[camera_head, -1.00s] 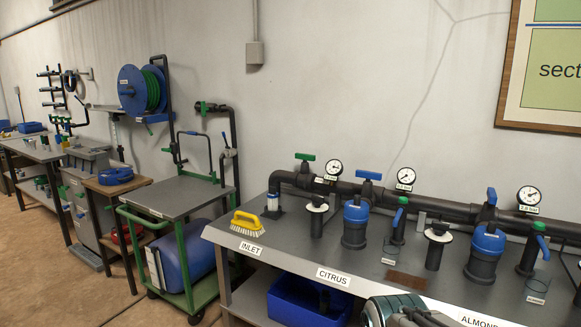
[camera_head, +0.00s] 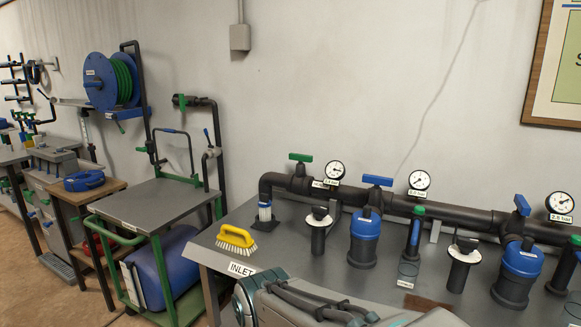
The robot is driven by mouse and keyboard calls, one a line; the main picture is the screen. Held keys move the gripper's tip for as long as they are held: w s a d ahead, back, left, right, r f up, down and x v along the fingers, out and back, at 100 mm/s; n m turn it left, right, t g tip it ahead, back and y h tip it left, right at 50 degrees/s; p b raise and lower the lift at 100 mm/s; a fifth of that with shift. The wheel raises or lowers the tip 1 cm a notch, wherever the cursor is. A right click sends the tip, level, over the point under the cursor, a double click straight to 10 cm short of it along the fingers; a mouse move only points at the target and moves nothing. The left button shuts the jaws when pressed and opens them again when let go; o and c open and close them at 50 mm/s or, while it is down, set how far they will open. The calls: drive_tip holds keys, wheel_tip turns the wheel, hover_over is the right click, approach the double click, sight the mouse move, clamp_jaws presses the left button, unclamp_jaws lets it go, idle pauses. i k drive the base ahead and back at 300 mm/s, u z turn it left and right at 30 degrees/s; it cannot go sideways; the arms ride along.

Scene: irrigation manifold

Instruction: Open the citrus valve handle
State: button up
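A black pipe manifold runs along the back of the grey bench (camera_head: 215,243). A blue T-shaped valve handle (camera_head: 377,180) sits on it above a blue-capped filter (camera_head: 363,238), with its bar flat and running left-right in the picture. It stands behind where the CITRUS label showed earlier; that label is now hidden behind my arm. A second blue handle (camera_head: 522,205), further right, is turned differently and looks steeper. A green handle (camera_head: 300,157) sits at the inlet end. My arm crosses the bottom of the picture; my gripper is not in view.
Pressure gauges (camera_head: 420,179) stand on the pipe. A yellow brush (camera_head: 237,238) lies near the INLET label (camera_head: 242,268). Capped black posts (camera_head: 319,230) and a blue-and-green upright (camera_head: 414,232) stand before the pipe. A green cart (camera_head: 155,205) is at the left.

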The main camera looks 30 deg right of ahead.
sight(376, 180)
drive_tip(key=z, duration=0.3)
drive_tip(key=i, duration=0.8)
drive_tip(key=z, duration=0.65)
